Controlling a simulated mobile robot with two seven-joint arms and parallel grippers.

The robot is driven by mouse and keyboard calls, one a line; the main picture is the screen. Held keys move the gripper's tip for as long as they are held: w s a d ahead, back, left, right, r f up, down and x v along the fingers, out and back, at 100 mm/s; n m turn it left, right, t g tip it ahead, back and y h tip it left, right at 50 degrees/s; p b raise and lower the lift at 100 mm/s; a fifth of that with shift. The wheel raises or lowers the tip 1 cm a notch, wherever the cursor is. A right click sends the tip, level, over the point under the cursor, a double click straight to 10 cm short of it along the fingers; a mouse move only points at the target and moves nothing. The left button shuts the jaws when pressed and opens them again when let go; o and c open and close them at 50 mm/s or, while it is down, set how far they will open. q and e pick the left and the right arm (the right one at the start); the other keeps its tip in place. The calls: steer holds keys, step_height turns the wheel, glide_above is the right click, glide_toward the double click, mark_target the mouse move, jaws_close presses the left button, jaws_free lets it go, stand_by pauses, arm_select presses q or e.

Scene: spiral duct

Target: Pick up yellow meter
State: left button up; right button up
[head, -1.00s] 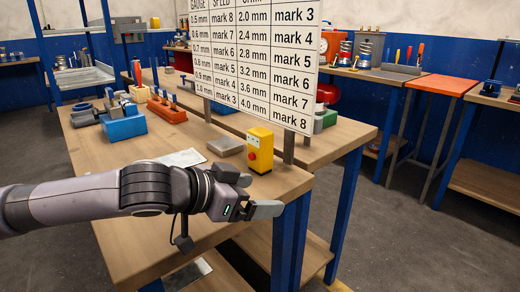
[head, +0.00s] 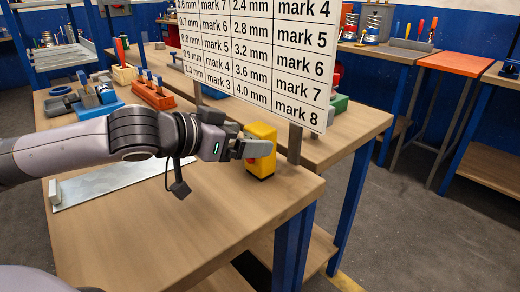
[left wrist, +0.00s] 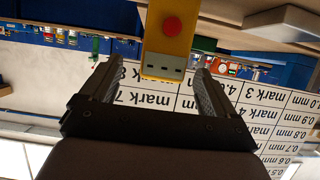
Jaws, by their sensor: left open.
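The yellow meter (head: 262,148) stands upright near the front right corner of the wooden workbench. It has a red round button on its front. My left gripper (head: 250,148) reaches in from the left at the meter's height and is right by it. In the left wrist view the meter (left wrist: 168,40) appears upside down, between and just beyond the fingertips of the open left gripper (left wrist: 155,72). There is a visible gap on both sides of the meter. My right gripper is not in view.
A gauge chart board (head: 262,55) stands on posts (head: 295,143) close behind the meter. A flat metal plate (head: 120,182) lies at the bench's left. The bench front is clear.

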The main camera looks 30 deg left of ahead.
mark_target(251, 138)
arm_select(q)
steer(key=shift+x, duration=2.65)
steer(key=shift+a+f, duration=0.15)
steer(key=shift+a, duration=0.1)
steer(key=c, duration=1.1)
steer(key=shift+c, duration=0.5)
